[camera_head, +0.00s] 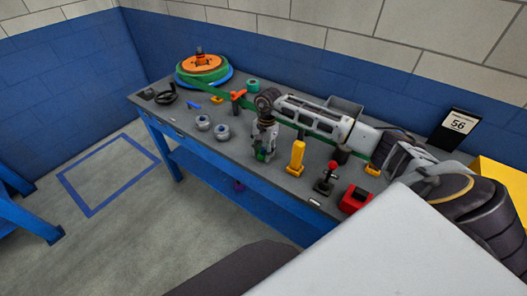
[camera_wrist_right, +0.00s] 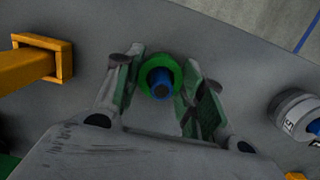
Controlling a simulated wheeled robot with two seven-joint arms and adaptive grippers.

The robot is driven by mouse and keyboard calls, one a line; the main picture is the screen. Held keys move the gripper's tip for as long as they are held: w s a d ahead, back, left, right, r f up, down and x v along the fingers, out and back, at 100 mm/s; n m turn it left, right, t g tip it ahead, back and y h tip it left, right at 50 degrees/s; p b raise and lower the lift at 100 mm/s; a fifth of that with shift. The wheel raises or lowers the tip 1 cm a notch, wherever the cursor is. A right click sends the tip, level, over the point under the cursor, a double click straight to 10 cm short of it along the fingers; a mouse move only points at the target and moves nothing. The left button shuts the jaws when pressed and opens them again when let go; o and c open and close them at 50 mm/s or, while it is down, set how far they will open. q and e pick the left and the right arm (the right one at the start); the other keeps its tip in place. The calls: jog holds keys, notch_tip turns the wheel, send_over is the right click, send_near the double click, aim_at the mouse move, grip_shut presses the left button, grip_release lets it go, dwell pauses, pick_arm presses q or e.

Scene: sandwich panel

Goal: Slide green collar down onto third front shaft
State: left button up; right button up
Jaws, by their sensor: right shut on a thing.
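The green collar (camera_wrist_right: 150,72) is a ring between the fingers of my right gripper (camera_wrist_right: 168,88). A blue round shaft end (camera_wrist_right: 162,82) shows inside the ring, which surrounds it in the right wrist view. In the head view my right gripper (camera_head: 264,145) points down over the front part of the bench, shut on the collar (camera_head: 261,155). I cannot tell how far down the shaft the collar sits. My left gripper is not in view.
Two grey round pieces (camera_head: 203,122) stand left of the gripper. A yellow post (camera_head: 297,158), a red-knobbed lever (camera_head: 326,180) and a red box (camera_head: 355,199) stand to its right. A disc stack (camera_head: 203,69) is at the far left of the bench (camera_head: 180,128).

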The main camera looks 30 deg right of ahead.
jog(key=shift+f+b, duration=0.3)
jog(key=shift+f, duration=0.15)
jog(key=o, duration=1.1)
jog(key=shift+r+p, duration=2.3)
jog(key=shift+r, duration=2.95)
jog(key=shift+s+f, duration=0.1)
